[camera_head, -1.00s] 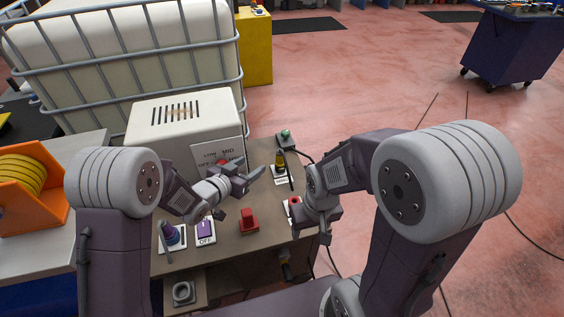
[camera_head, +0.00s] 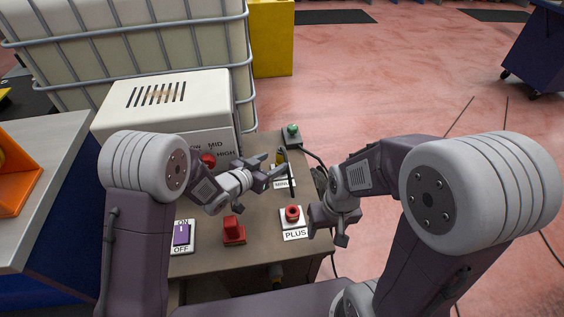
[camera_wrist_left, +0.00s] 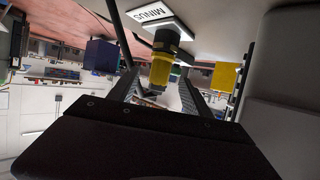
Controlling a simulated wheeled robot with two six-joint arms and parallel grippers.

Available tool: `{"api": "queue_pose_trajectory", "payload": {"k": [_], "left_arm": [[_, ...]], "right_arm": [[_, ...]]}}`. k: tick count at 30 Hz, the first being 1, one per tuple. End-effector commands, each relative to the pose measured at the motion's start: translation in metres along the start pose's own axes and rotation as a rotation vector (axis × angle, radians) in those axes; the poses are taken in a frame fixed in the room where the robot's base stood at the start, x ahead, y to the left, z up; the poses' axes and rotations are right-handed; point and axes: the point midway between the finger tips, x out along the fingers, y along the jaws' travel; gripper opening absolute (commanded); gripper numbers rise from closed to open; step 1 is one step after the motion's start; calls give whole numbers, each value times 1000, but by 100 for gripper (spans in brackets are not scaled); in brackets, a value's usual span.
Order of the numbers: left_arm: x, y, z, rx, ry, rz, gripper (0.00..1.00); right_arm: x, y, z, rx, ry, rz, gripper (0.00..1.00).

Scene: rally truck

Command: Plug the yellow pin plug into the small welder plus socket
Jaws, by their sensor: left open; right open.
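The yellow pin plug (camera_wrist_left: 161,70), with a black collar, stands at the socket labelled MINUS (camera_wrist_left: 153,13). In the head view the plug (camera_head: 280,157) is partly hidden by my left gripper (camera_head: 276,163). My left gripper is open, and in the left wrist view the plug shows between its fingers (camera_wrist_left: 160,85); I cannot tell whether they touch it. The plus socket (camera_head: 292,214) is a red ring on a white plate labelled PLUS, nearer than the minus socket, and looks empty. My right gripper (camera_head: 329,233) is open and empty, just right of the plus socket.
A red switch (camera_head: 234,231) and a purple ON/OFF switch (camera_head: 181,235) sit left of the plus socket. The white welder housing (camera_head: 165,105) with a red knob (camera_head: 208,160) stands behind. A green button box (camera_head: 292,134) is at the back right edge. A dark thin rod (camera_head: 290,181) stands beside the minus label.

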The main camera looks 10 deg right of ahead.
Motion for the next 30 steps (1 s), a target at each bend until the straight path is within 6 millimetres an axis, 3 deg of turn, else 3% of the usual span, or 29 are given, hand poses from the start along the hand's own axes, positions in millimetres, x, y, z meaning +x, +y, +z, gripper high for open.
{"api": "queue_pose_trajectory", "payload": {"k": [8, 14, 21, 30], "left_arm": [[34, 0, 1, 1, 1, 1, 57], [43, 0, 1, 1, 0, 0, 57], [84, 0, 5, 1, 0, 1, 57], [90, -1, 2, 0, 0, 0, 54]], "right_arm": [[10, 0, 1, 0, 0, 0, 58], [13, 0, 1, 0, 0, 0, 58], [28, 1, 3, 0, 0, 0, 58], [28, 0, 3, 0, 0, 0, 58]]}}
